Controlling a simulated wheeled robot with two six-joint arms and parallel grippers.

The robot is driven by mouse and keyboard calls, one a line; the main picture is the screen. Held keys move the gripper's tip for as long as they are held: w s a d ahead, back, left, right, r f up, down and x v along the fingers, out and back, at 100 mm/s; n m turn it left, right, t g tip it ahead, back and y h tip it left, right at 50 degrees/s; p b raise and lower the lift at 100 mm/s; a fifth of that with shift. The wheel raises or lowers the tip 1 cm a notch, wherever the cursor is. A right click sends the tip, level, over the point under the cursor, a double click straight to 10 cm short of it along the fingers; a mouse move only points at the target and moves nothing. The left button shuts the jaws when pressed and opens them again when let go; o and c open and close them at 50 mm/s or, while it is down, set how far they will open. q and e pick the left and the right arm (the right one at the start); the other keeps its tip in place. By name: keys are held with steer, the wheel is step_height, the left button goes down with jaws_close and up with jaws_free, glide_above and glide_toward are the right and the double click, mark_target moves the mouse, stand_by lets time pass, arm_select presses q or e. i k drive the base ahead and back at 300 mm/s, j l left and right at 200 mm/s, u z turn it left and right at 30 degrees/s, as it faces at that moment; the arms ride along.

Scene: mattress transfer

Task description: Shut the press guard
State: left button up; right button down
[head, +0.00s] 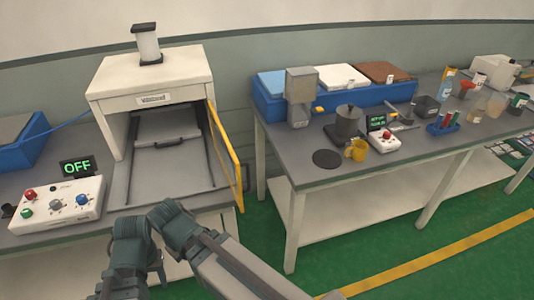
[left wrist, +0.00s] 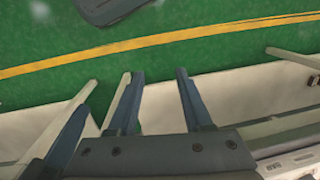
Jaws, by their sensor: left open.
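The press (head: 155,85) is a cream box-shaped housing on the left bench, with a dark opening at its front. Its guard (head: 238,165) is a yellow-framed panel standing swung open at the right side of the opening, pointing toward the front of the bench. My left gripper (head: 130,284) is at the bottom of the head view, in front of the bench and apart from the guard. In the left wrist view the gripper (left wrist: 155,80) has its two fingers spread with nothing between them. My right gripper is not in view.
A control box (head: 57,203) with coloured knobs and an OFF display (head: 77,166) sit left of the press. The right bench (head: 340,185) carries a pot, a yellow mug and blue bins. A gap with green floor (head: 250,235) lies between the benches.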

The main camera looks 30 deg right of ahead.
mark_target(222, 151)
steer(key=k+l, duration=0.1)
steer(key=l, duration=0.25)
steer(key=k+l, duration=0.1)
steer(key=l, duration=0.3)
steer(key=k+l, duration=0.1)
steer(key=l, duration=0.25)
steer(key=k+l, duration=0.1)
steer(key=l, duration=0.25)
